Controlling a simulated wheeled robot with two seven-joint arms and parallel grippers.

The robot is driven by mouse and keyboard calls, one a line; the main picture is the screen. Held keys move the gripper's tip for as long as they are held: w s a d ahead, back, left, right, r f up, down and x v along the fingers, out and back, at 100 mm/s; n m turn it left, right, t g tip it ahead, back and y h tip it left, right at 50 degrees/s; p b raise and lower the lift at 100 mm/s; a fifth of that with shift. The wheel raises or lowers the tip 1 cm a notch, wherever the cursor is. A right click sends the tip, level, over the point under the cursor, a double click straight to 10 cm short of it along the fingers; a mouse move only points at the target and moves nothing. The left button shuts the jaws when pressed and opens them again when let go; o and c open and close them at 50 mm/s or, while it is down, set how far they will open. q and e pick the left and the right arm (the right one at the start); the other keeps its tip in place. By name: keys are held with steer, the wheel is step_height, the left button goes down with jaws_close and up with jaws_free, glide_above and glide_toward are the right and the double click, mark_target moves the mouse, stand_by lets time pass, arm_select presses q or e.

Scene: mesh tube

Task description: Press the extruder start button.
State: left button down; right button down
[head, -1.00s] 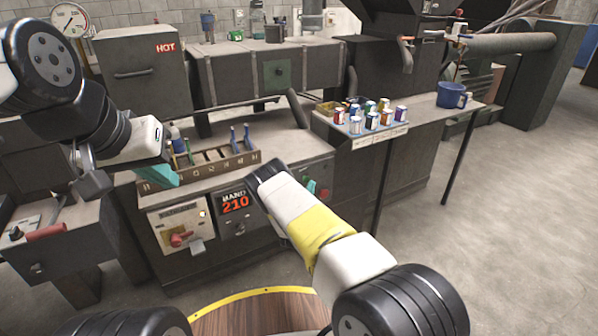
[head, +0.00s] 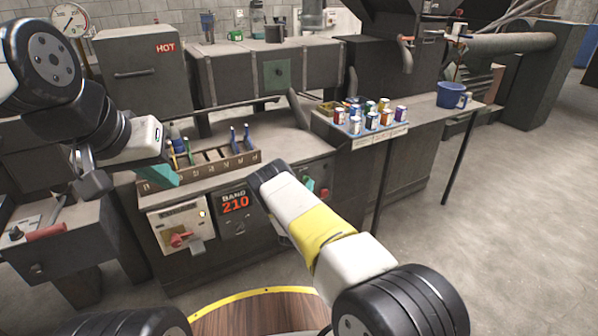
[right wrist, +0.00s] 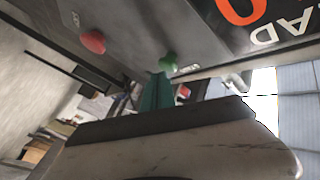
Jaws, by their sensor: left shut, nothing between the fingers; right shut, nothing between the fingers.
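The extruder's front panel has a green button (head: 309,184) and a red button (head: 325,192) to the right of the orange 210 display (head: 236,205). In the right wrist view the green button (right wrist: 169,62) is right by the teal fingertips of my right gripper (right wrist: 158,80). The fingers are shut and empty; I cannot tell whether they touch the button. The red button (right wrist: 93,42) is farther left there. My left gripper (head: 165,177) is shut and empty near the wooden rack.
A wooden rack (head: 200,172) with tools stands on the bench at left. A tray (head: 352,134) of small cans and a blue mug (head: 451,95) are at right. A white panel (head: 181,229) with a red knob is left of the display. Open floor lies right.

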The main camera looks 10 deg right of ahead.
steer(key=shift+w+a, duration=0.3)
steer(key=shift+w, duration=0.4)
stand_by(0.7)
steer(key=shift+s, duration=0.15)
steer(key=shift+s+d, duration=0.25)
steer(key=shift+s, duration=0.3)
steer(key=shift+s+d, duration=0.2)
steer(key=shift+s, duration=0.3)
steer(key=s, duration=0.1)
steer(key=s+d, duration=0.1)
steer(key=s, duration=0.2)
steer(key=shift+s+d, duration=0.35)
